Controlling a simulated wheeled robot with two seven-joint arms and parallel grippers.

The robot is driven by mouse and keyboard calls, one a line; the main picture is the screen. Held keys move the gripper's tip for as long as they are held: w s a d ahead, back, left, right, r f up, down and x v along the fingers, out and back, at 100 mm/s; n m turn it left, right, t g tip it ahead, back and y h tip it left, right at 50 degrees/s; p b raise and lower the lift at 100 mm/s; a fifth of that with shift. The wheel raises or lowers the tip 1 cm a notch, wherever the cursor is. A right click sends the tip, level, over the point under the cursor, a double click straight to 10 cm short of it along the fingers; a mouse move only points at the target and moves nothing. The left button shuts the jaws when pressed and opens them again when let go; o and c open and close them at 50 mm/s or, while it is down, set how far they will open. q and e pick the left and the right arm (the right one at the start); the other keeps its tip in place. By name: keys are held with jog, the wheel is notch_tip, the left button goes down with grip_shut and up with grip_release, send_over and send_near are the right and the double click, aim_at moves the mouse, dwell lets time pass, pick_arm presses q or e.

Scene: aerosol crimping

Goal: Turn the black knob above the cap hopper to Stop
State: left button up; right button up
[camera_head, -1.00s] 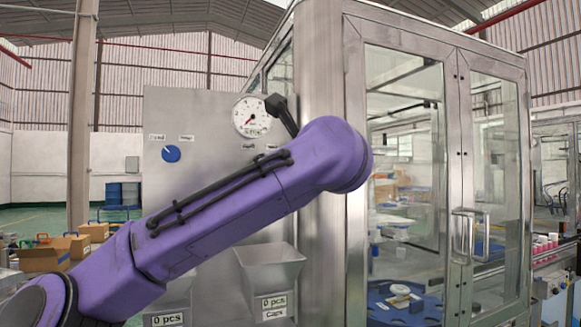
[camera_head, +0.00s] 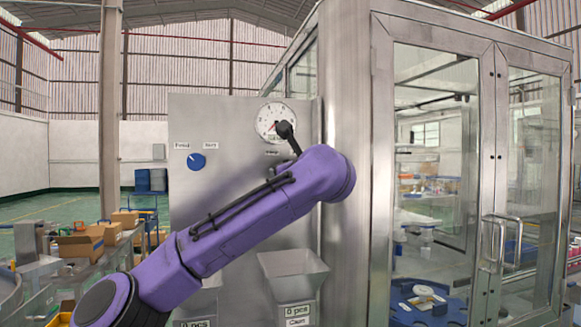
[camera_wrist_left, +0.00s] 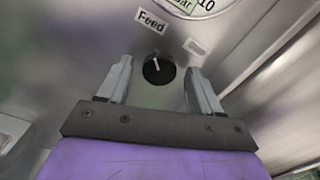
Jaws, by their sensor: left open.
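The black knob (camera_wrist_left: 158,70) is on the grey metal panel in the left wrist view, its white pointer mark turned up and slightly left, towards the "Feed" label (camera_wrist_left: 151,21). The other label (camera_wrist_left: 197,46), up and to its right, is unreadable. My left gripper (camera_wrist_left: 162,65) is open, with one finger on each side of the knob; whether either touches it I cannot tell. The cap hopper (camera_head: 293,264), marked "0 pcs Caps", is below my arm. My right gripper is not in view.
A round gauge (camera_head: 273,119) is above the knob's place on the panel (camera_head: 225,125). A blue knob (camera_head: 197,162) with its own labels is further left. A glass-doored metal cabinet (camera_head: 383,190) stands close on the right.

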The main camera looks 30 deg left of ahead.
pick_arm(q)
jog(key=shift+s+r, duration=0.15)
jog(key=shift+s, duration=0.2)
jog(key=c, duration=0.4)
jog(key=shift+w+d, duration=0.15)
jog(key=c, duration=0.7)
jog(key=shift+o, duration=0.2)
jog(key=shift+f+m, duration=0.2)
jog(key=shift+m, duration=0.1)
jog(key=m, duration=1.7)
jog(key=shift+p, duration=0.4)
jog(key=shift+m, duration=0.3)
jog(key=shift+r, duration=0.1)
